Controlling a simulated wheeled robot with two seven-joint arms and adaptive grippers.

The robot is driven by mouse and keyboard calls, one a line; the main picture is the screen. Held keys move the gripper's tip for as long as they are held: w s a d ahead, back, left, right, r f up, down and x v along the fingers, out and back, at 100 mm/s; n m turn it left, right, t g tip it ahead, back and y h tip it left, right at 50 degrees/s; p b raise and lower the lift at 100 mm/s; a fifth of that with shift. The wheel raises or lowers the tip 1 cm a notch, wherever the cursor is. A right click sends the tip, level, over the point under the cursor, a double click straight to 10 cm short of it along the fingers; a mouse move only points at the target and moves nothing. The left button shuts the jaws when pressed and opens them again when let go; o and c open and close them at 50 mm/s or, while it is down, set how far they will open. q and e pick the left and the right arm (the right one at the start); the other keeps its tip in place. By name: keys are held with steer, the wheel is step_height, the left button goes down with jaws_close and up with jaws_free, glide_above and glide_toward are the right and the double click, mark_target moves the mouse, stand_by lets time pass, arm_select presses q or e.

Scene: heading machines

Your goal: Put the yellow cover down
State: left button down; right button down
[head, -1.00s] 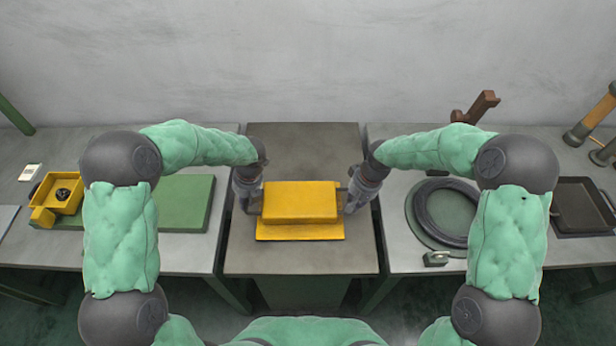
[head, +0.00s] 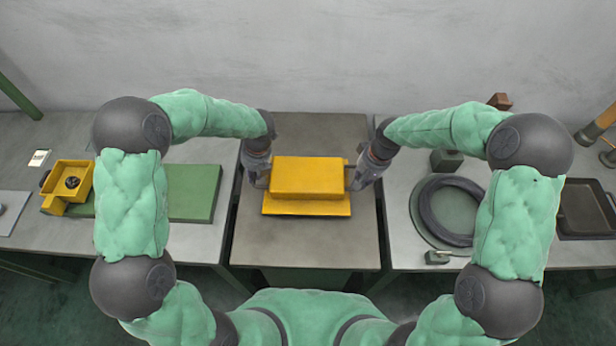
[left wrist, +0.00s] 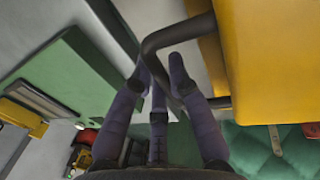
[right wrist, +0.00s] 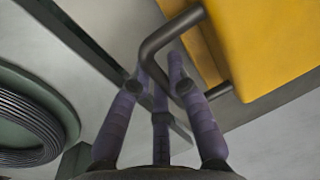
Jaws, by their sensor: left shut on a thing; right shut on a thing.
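The yellow cover (head: 308,178) is a box shape with a wider rim at its base, level over the middle table (head: 300,245). My left gripper (head: 262,179) is shut on its left dark bar handle, which shows in the left wrist view (left wrist: 158,42). My right gripper (head: 354,178) is shut on the matching right handle, which shows in the right wrist view (right wrist: 165,36). The cover's yellow side fills the upper right of both wrist views. I cannot tell whether its underside touches the table.
The left table carries a green board (head: 195,195) and a small yellow tray-like part (head: 67,186). The right table carries a dark coil (head: 452,212) on a green disc and a black pan (head: 585,208). The middle table is clear around the cover.

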mark_target(355, 194)
arm_select(q)
steer(key=shift+f, duration=0.1)
arm_select(e)
steer(key=shift+f, duration=0.1)
